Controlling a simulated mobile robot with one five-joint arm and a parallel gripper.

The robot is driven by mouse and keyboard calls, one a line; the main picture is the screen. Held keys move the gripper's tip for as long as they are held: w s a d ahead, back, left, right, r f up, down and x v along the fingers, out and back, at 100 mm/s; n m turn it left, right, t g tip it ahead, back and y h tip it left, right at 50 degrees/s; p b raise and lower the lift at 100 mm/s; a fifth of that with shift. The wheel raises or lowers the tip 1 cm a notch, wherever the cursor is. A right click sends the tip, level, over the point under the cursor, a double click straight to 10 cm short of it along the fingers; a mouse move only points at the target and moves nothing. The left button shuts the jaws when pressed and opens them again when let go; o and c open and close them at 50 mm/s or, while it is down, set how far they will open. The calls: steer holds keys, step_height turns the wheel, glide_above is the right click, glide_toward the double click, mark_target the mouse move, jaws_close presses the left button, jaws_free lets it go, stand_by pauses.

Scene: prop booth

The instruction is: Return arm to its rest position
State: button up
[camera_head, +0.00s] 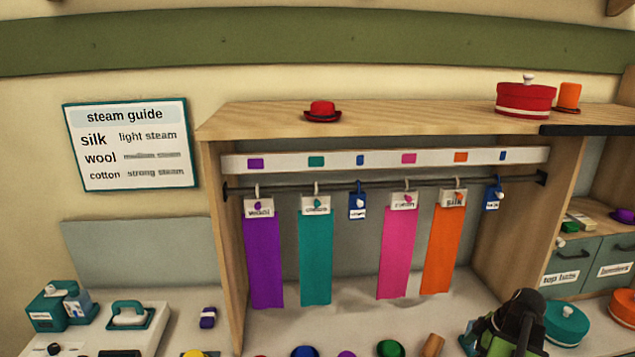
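My arm shows as a dark shape with green parts at the bottom right, in front of the booth's right side. My gripper (508,335) seems to be part of this dark shape. Its fingers cannot be made out, so I cannot tell whether it is open or shut, or whether it holds anything. The lower part of the arm is cut off by the picture's bottom edge. A teal round box (567,325) stands just right of it.
A wooden booth (232,250) holds a rail with purple (264,260), teal (315,260), pink (397,255) and orange (443,250) cloths. Several small hats line the bottom edge, including a green one (389,348). Drawers (570,275) stand right. A steamer (130,315) sits left.

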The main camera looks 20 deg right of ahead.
steer(key=w+a+n, duration=0.2)
steer(key=w+a, duration=0.4)
steer(key=a, duration=0.3)
steer(key=w+a+n+g, duration=0.1)
steer(key=w+a+n, duration=0.1)
steer(key=w+a, duration=0.4)
steer(key=w+a+n+g+y, duration=0.1)
steer(key=w+a, duration=0.6)
steer(key=a, duration=0.5)
steer(key=shift+f+n, duration=0.3)
steer(key=shift+n, duration=0.1)
steer(key=a+f+m+g+h, duration=0.1)
steer(key=a+m+h, duration=0.2)
steer(key=a+m, duration=0.9)
steer(key=a, duration=0.8)
steer(key=shift+w+m+g, duration=0.3)
steer(key=shift+w, duration=0.1)
